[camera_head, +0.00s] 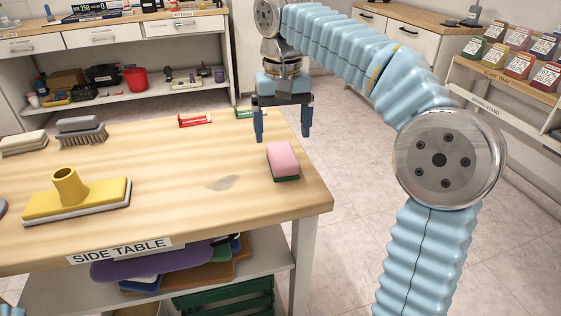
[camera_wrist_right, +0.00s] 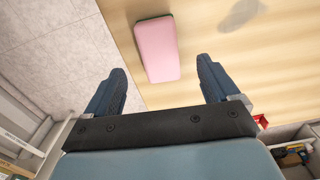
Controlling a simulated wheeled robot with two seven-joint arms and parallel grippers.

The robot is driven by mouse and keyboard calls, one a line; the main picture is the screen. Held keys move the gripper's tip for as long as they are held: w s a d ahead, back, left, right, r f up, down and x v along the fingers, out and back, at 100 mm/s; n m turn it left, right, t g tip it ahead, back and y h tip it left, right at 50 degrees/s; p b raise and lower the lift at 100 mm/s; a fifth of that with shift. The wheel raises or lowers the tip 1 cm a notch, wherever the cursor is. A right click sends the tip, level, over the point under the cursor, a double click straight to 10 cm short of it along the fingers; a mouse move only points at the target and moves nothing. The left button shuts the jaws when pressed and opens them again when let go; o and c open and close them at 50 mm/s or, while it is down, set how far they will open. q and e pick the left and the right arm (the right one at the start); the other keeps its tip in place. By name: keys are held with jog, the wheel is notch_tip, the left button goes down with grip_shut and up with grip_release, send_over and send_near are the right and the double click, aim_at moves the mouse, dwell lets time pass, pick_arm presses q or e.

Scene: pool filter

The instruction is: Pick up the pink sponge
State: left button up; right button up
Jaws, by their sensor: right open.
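The pink sponge (camera_head: 283,157) lies flat on the right part of the wooden side table, near its right edge. It has a pink top and a dark green underside. My right gripper (camera_head: 284,139) is open and empty, beyond the sponge in the head view and above table height. In the right wrist view, the pink sponge (camera_wrist_right: 157,50) shows past the two spread fingers (camera_wrist_right: 166,88), roughly between them and not touched. My left gripper is not in view.
A grey stain lies left of the sponge. Shelves stand behind.

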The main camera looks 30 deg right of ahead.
aim_at(282, 153)
jog(key=f, duration=0.3)
jog(key=f+b, duration=0.1)
jog(key=f, duration=0.3)
jog(key=shift+w+d+f, duration=0.15)
jog(key=shift+w+f, duration=0.05)
jog(key=c, duration=1)
jog(key=shift+r, duration=0.1)
jog(key=shift+r, duration=0.55)
jog(key=s+a+r, duration=0.2)
jog(key=a+r, duration=0.2)
jog(key=s+a+r+p, duration=0.1)
jog(key=s+a+r, duration=0.2)
jog(key=a+r, duration=0.1)
jog(key=s+a+r, duration=0.2)
jog(key=a+r, duration=0.1)
jog(key=a, duration=0.1)
jog(key=shift+s+r, duration=0.15)
jog(key=shift+r, duration=0.25)
